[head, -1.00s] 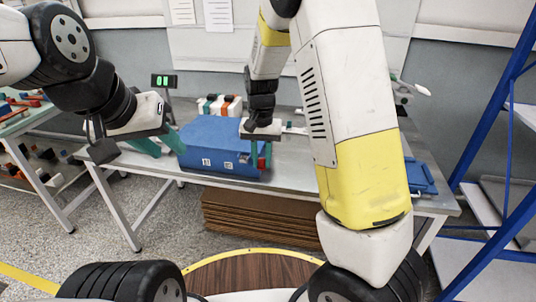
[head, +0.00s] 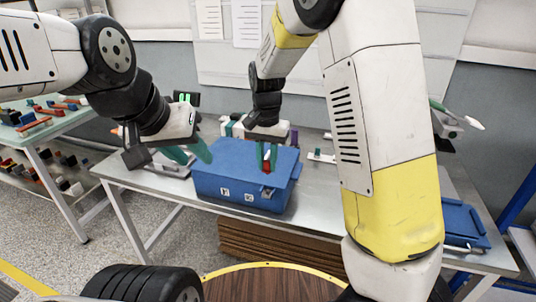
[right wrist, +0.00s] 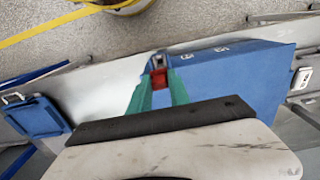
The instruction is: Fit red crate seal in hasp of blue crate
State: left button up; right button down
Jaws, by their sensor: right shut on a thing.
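The blue crate (head: 225,188) stands closed on the grey table, its lid down. Its small metal hasp (head: 268,193) is on the front face near the right end. My right gripper (head: 267,160) is shut on the red crate seal (head: 267,166), at the lid's front edge just above the hasp in the head view. In the right wrist view the red seal (right wrist: 159,78) sits between the green fingertips, close to the crate (right wrist: 235,75); whether it touches the hasp cannot be told. My left gripper (head: 189,153) is open and empty at the crate's left end.
A blue tray (head: 460,225) lies at the table's right end. A side table with loose parts (head: 50,118) is at the left. Stacked brown boards (head: 265,240) lie under the table.

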aim_at(267, 184)
jog(key=shift+f, duration=2.9)
jog(key=shift+f, duration=1.2)
jog(key=c, duration=1.1)
grip_release()
jog(key=shift+c, duration=0.2)
notch_tip(267, 184, up, 7)
jog(key=shift+r, duration=0.35)
